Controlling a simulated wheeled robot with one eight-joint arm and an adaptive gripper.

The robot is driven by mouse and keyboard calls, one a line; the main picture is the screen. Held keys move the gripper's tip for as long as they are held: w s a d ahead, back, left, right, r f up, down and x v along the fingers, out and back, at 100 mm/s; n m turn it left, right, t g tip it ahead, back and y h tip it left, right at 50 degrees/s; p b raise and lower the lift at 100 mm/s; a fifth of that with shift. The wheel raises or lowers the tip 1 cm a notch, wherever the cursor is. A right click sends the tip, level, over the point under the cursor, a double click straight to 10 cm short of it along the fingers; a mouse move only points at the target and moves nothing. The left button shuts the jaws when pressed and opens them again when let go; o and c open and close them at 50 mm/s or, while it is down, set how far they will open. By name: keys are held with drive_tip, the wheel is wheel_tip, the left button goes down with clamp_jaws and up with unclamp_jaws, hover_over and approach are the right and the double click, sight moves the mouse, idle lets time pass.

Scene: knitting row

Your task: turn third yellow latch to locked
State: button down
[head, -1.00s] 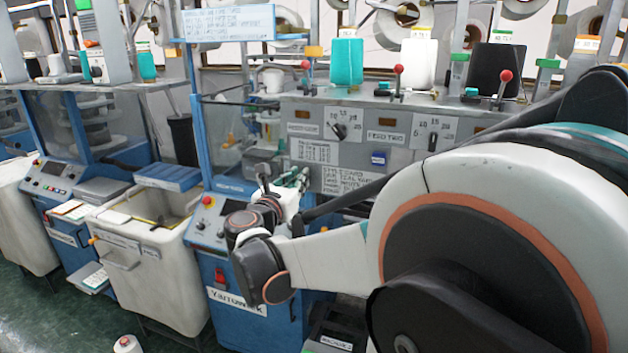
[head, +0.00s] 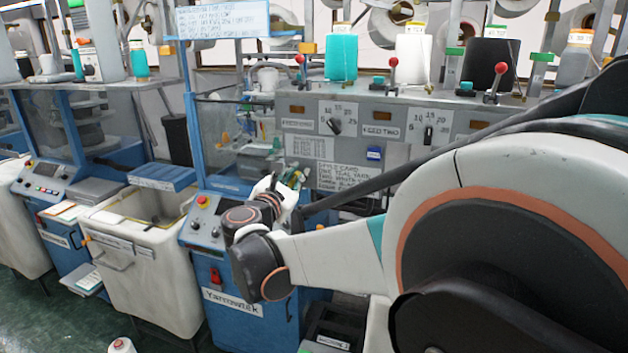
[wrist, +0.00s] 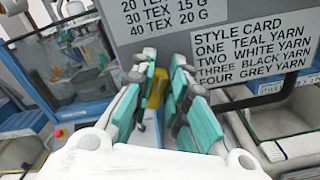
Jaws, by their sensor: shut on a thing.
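A yellow latch (wrist: 155,88) stands between the teal-padded fingers of my gripper (wrist: 164,65) in the wrist view. The fingers are closed in around it, and their pads hide part of it. Which latch of the row it is, and whether it stands at locked, I cannot tell. In the head view my gripper (head: 296,178) is at the left front of the grey machine panel, and its own wrist partly hides it. I cannot make out the latch there.
The grey panel (head: 345,125) carries feed dials and red-knobbed levers (head: 391,65). A style card (wrist: 250,50) is right of my fingers. A blue control cabinet (head: 203,225) stands below my wrist, a white bin (head: 150,270) to its left. Yarn cones (head: 341,52) line the top.

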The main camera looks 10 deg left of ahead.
drive_tip(key=m+b, duration=0.1)
drive_tip(key=m, duration=0.3)
drive_tip(key=f+m+b, duration=0.1)
drive_tip(key=m, duration=0.3)
drive_tip(key=d+m, duration=0.1)
drive_tip(key=m, duration=0.3)
drive_tip(key=shift+s+f+b, duration=0.1)
drive_tip(key=shift+f+b, duration=0.25)
drive_tip(key=shift+b, duration=0.05)
drive_tip(key=shift+m, duration=0.4)
drive_tip(key=c, duration=1.6)
unclamp_jaws()
drive_tip(key=shift+s, duration=0.1)
drive_tip(key=s, duration=0.7)
drive_tip(key=shift+s+a, duration=0.15)
drive_tip(key=shift+a, duration=0.15)
